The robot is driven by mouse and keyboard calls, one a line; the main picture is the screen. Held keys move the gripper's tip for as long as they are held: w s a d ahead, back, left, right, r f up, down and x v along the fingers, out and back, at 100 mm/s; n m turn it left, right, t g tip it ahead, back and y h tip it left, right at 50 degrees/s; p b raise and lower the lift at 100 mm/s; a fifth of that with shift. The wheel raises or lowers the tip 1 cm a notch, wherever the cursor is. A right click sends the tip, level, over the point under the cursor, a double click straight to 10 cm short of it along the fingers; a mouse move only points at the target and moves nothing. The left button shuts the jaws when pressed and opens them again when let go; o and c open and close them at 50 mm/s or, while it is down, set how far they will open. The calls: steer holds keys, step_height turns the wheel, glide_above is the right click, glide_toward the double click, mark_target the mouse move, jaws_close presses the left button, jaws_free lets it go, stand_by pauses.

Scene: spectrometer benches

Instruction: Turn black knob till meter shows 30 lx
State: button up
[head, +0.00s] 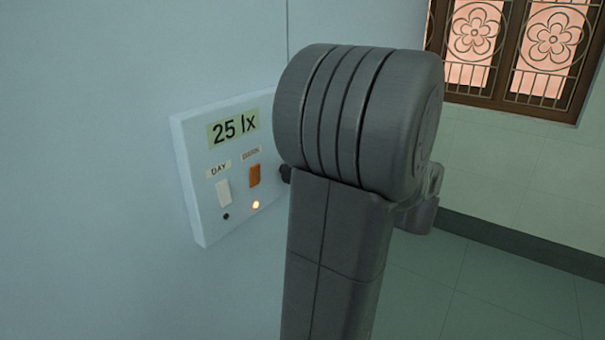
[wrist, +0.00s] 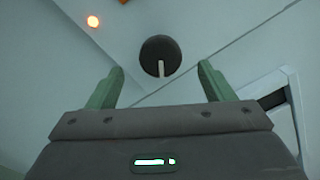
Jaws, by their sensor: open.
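The meter display (head: 234,128) on the white wall panel reads 25 lx in the head view. The black knob (wrist: 160,56) is round with a pale pointer mark, which points toward the bottom of the wrist view. In the head view only a dark edge of the knob (head: 285,173) shows, beside my arm, which hides the rest. My gripper (wrist: 160,80) is open, with its green fingers apart on either side of the knob's line. The knob appears ahead of the fingertips, and no contact shows. The gripper is hidden in the head view.
The panel (head: 200,215) also bears a white DAY switch (head: 223,192) and an orange switch (head: 254,175) with a blurred label. A barred window (head: 520,45) is at the right, with open floor below.

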mark_target(289, 171)
steer(key=v, duration=0.8)
steer(key=shift+p, duration=0.45)
steer(key=shift+a, duration=0.1)
steer(key=b+x, duration=0.2)
steer(key=x, duration=1.2)
